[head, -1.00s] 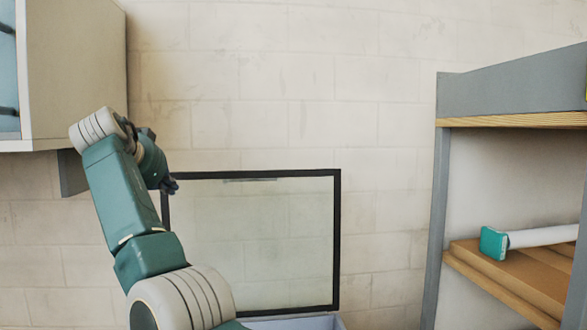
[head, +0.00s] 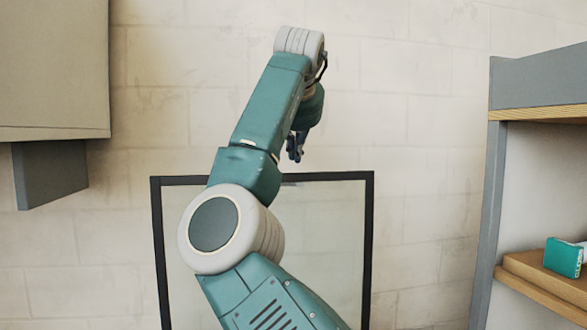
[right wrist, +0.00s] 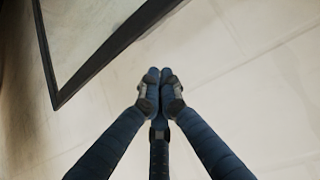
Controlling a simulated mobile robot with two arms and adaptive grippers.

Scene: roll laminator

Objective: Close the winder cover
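The winder cover is a clear panel in a black frame (head: 369,240), standing raised in front of the wall in the head view. My right arm crosses in front of its left and middle part. My right gripper (head: 295,153) hangs just above the cover's top edge, near its middle. In the right wrist view the fingers of the right gripper (right wrist: 160,76) meet at their tips with nothing between them. A corner of the cover's black frame (right wrist: 58,100) shows at upper left there, apart from the fingers. My left gripper is not in view.
A shelf unit (head: 497,180) stands at the right with a teal-ended item (head: 564,257) on its wooden shelf. A beige cabinet (head: 50,70) hangs at upper left with a grey bracket (head: 50,172) beneath. The pale block wall (head: 430,110) is behind.

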